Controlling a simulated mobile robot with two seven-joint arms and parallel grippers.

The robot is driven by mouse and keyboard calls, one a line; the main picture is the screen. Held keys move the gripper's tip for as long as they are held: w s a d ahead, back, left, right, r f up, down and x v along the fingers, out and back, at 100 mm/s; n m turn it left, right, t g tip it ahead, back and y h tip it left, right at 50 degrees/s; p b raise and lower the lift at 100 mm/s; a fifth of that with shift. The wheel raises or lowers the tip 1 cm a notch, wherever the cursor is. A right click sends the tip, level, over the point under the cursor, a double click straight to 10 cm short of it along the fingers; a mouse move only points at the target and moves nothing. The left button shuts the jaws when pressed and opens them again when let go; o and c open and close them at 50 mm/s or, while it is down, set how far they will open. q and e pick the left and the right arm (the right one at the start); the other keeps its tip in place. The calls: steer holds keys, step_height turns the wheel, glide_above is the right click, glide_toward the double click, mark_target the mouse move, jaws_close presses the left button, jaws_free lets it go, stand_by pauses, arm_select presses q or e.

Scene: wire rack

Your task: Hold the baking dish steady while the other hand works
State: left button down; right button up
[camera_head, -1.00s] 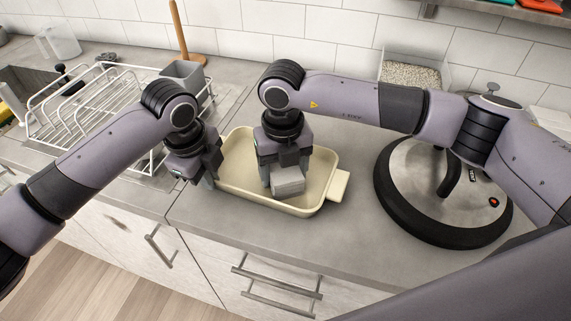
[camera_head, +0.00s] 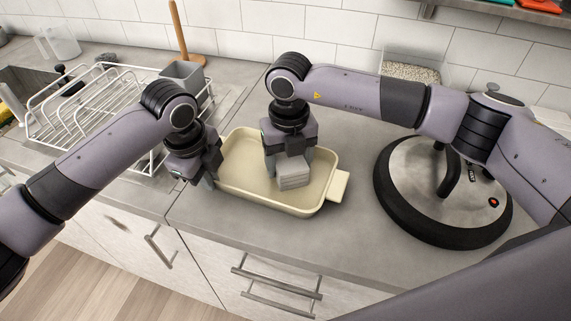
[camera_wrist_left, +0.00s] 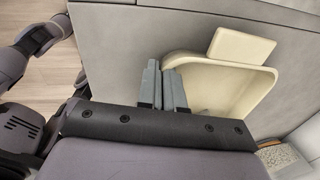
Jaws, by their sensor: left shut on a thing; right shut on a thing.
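The cream baking dish (camera_head: 232,165) stands on the counter with a flat handle at its right end. It also shows in the left wrist view (camera_wrist_left: 215,98). My left gripper (camera_head: 208,180) is shut on the dish's left end; in the left wrist view its fingers (camera_wrist_left: 163,88) sit close together on either side of the dish's wall. My right gripper (camera_head: 289,160) is inside the dish, pointing down, shut on a light grey block (camera_head: 294,175) low over the dish's floor. I cannot tell whether the block touches the floor. The right gripper's fingertips are partly hidden.
A white wire rack (camera_head: 75,115) with a grey cup (camera_head: 183,72) stands left of the dish. A large round steel lid with a black rim (camera_head: 415,225) lies to the right. A clear container of grains (camera_head: 409,70) is behind. The counter's front edge is close to the dish.

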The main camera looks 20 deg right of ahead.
mark_target(282, 168)
steer(key=shift+s+a, duration=0.9)
steer(key=shift+s, duration=0.1)
steer(key=shift+s+a, duration=0.15)
steer(key=shift+s, duration=0.1)
steer(key=shift+r, duration=0.15)
steer(key=shift+r, duration=3.4)
